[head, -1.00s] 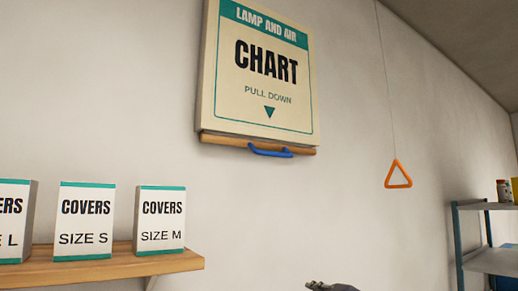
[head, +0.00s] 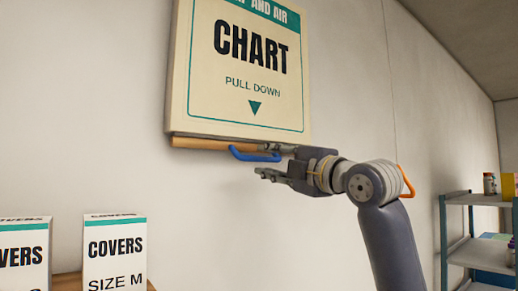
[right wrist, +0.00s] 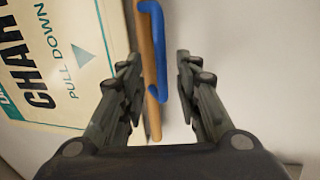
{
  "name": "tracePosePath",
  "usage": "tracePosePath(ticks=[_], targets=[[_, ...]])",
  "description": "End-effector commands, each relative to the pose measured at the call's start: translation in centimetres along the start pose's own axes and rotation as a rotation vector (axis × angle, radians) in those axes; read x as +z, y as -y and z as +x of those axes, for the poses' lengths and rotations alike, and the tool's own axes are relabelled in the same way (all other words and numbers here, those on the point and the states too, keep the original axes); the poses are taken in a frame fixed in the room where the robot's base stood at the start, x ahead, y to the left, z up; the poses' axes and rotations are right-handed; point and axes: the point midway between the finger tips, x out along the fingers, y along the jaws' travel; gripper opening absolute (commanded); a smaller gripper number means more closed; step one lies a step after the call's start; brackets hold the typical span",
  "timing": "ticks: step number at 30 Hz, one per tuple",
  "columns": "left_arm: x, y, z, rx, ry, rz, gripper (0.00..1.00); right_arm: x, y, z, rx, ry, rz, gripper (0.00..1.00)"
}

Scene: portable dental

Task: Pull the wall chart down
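The wall chart (head: 240,75) hangs on the wall, cream with a teal band and the words "CHART" and "PULL DOWN". A wooden bar (head: 200,143) runs along its lower edge, with a blue handle (head: 247,156) on it. My right gripper (head: 268,160) is open at the right end of the handle. In the right wrist view, the blue handle (right wrist: 158,50) and the wooden bar (right wrist: 146,60) lie between the two spread fingers (right wrist: 157,88), with no clear contact. My left gripper is not in view.
Boxes of covers (head: 115,252) stand on a wooden shelf (head: 68,284) at lower left. A metal rack (head: 470,236) with small containers is at right. An orange triangle pull (head: 407,181) on a cord hangs behind my right arm. The wall below the chart is clear.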

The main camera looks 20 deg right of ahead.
Motion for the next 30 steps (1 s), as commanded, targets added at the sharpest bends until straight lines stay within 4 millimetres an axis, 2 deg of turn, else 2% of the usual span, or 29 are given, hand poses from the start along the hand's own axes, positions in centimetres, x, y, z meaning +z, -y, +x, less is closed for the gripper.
tracePosePath(ticks=[1,9,13,21,22,25,26,30], targets=[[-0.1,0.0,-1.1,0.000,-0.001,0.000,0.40,0.0,-0.5,1.1,-0.003,-0.001,0.002,0.31],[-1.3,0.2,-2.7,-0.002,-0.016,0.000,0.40,0.0,-0.2,4.1,0.000,0.001,0.001,0.31],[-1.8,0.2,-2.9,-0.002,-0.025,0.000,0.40,0.1,0.0,4.7,-0.001,0.001,0.000,0.31],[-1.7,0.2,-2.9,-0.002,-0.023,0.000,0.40,0.1,0.1,4.7,0.000,0.001,0.000,0.31],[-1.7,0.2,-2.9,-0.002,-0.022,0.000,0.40,0.1,0.1,4.7,0.000,0.001,0.000,0.26],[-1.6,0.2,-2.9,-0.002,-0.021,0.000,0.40,0.1,0.1,4.7,0.000,0.001,0.000,0.04],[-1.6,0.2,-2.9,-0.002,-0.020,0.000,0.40,0.1,0.1,4.7,0.000,0.001,0.000,0.00],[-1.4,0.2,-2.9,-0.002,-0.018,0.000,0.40,0.1,0.1,4.7,0.000,0.001,0.000,0.00]])
